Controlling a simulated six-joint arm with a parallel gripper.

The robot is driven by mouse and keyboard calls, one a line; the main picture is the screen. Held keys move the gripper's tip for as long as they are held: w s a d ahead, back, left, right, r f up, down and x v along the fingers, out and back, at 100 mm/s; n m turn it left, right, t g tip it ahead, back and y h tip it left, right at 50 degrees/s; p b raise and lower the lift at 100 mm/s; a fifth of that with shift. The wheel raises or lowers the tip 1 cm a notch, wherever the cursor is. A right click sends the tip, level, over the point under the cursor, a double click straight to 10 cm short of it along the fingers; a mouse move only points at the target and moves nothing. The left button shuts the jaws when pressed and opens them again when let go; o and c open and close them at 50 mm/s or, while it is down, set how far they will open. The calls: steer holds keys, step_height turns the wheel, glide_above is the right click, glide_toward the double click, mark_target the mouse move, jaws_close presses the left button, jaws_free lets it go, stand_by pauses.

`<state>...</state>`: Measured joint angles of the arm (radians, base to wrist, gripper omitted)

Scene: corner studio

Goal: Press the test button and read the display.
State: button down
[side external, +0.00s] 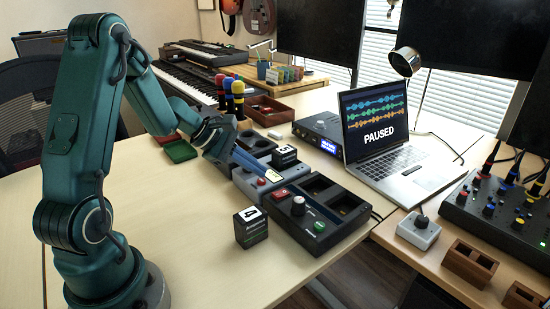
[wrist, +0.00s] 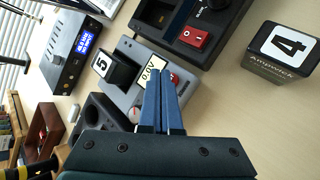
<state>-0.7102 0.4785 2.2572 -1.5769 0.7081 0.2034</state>
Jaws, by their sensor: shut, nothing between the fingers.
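The grey tester (wrist: 122,88) has a lit display (wrist: 150,68) that reads 0.0V in the wrist view. A red button (wrist: 175,79) sits beside the display, partly hidden by my fingers. A dark block marked 5 (wrist: 113,68) is set in the tester; it also shows in the side view (side external: 285,155). My gripper (wrist: 163,72) is shut and empty, its blue fingertips over the tester between display and button. In the side view my gripper (side external: 268,175) reaches down to the tester (side external: 248,188). I cannot tell whether the fingertips touch the button.
A black unit (side external: 316,228) with a red switch, knob and green button stands right of the tester. A block marked 4 (side external: 251,227) stands in front on the table. A laptop (side external: 385,140) reading PAUSED is behind. The table's front left is clear.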

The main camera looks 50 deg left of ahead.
mark_target(257, 181)
steer(key=shift+f, duration=0.4)
steer(key=shift+r, duration=0.1)
stand_by(0.3)
steer(key=shift+r, duration=0.4)
steer(key=shift+r, duration=3)
steer(key=shift+d, duration=0.15)
